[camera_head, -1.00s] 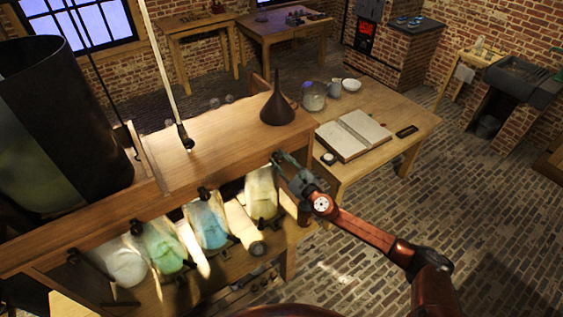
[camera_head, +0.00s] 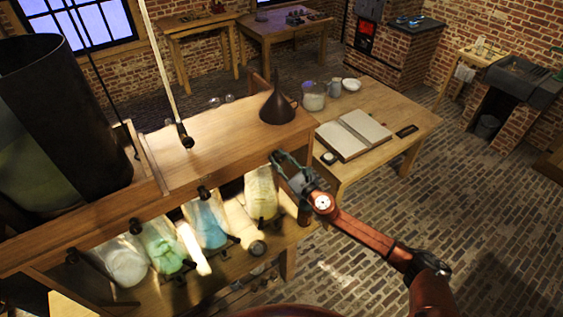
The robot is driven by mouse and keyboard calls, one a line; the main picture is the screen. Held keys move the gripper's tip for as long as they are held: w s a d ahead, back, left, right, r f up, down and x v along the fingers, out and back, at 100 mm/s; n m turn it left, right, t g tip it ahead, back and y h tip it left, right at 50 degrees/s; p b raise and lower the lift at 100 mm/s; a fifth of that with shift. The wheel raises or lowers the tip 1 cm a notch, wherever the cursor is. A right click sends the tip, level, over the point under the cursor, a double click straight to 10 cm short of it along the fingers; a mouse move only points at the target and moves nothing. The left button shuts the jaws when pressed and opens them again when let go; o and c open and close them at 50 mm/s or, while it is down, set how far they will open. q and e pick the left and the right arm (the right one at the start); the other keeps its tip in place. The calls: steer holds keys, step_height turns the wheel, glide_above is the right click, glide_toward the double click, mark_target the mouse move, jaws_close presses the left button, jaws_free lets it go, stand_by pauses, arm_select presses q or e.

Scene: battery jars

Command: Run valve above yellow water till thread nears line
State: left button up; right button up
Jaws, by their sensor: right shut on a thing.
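Jars stand in a row beneath the wooden shelf. The rightmost has pale yellow water (camera_head: 261,194). To its left are a blue jar (camera_head: 208,226), a green jar (camera_head: 163,248) and a cloudy pale jar (camera_head: 123,265). My right gripper (camera_head: 280,161) is at the shelf's front right edge, just above and right of the yellow jar. It is shut on the valve there, which its fingers mostly hide. A pale cord or rod hangs over the shelf (camera_head: 163,75); I cannot tell whether it is the thread. No level line is readable. My left gripper is not in view.
A dark funnel (camera_head: 278,104) stands on the wooden shelf (camera_head: 230,130); a large dark drum (camera_head: 60,120) is at left. A table (camera_head: 405,100) behind holds an open book (camera_head: 352,135), a glass jar (camera_head: 314,96) and a bowl (camera_head: 351,84). The brick floor at right is clear.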

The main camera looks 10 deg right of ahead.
steer(key=m, duration=0.4)
steer(key=shift+m, duration=0.3)
steer(key=m, duration=0.3)
steer(key=shift+m, duration=0.3)
steer(key=o, duration=1.3)
steer(key=shift+p+v, duration=0.6)
steer(key=shift+v, duration=1.95)
